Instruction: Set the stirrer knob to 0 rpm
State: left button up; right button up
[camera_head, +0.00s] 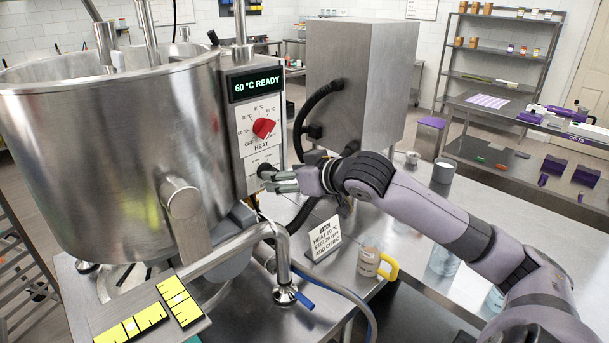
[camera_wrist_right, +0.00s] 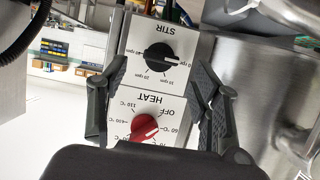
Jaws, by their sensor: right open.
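The stirrer knob (camera_wrist_right: 160,56) is black and round on the white STIR plate, shown upside down in the right wrist view. Its white pointer line points right in that picture, at a small label that seems to read 0 rpm. My right gripper (camera_wrist_right: 160,68) is open, with one finger on each side of the control panel and nothing between the tips. In the head view this gripper (camera_head: 277,181) is at the lower part of the control panel (camera_head: 243,115) and largely covers the stirrer dial. I cannot tell whether it touches the knob. My left gripper is not seen.
The red heat knob (camera_head: 264,128) sits above the stirrer area, under a display reading 60 °C READY. The steel kettle (camera_head: 110,150) is left of the panel. A sign (camera_head: 324,239) and a yellow-handled jug (camera_head: 372,262) stand below my right arm.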

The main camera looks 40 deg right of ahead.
jog(key=v, duration=0.7)
jog(key=shift+a, duration=0.1)
dwell(0.5)
